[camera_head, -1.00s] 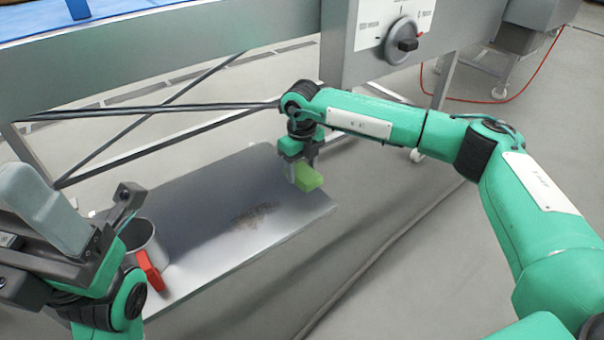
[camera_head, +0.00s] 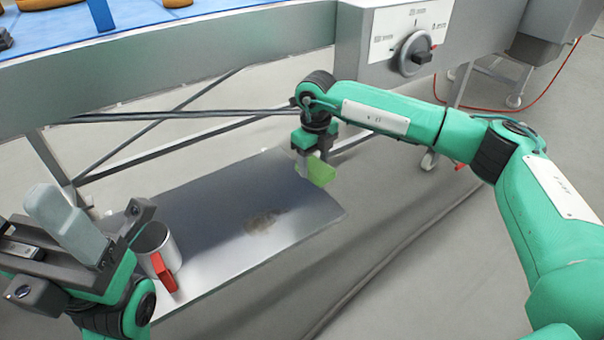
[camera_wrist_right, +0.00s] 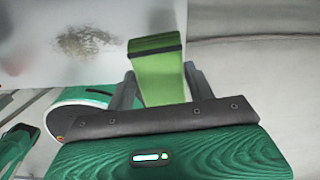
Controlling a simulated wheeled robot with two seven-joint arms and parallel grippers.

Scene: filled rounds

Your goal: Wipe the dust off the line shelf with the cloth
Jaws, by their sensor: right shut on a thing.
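The line shelf (camera_head: 205,215) is a flat grey metal plate low under the conveyor. A brown dust patch (camera_head: 262,222) lies on its right half. The dust also shows at the upper left of the right wrist view (camera_wrist_right: 85,42). My right gripper (camera_head: 312,160) is shut on the green cloth (camera_head: 322,173), near the shelf's right end, beyond and right of the dust. In the wrist view the cloth (camera_wrist_right: 158,80) sits between the fingers. I cannot tell whether it touches the shelf. My left gripper (camera_head: 85,230) is at the left, near the shelf's near left part; its jaw state is unclear.
A metal mug (camera_head: 157,243) with a red handle (camera_head: 163,273) stands at the shelf's left end, close to my left gripper. The conveyor frame (camera_head: 180,80) and its thin braces run above and behind the shelf. A control panel with a knob (camera_head: 415,53) is at upper right.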

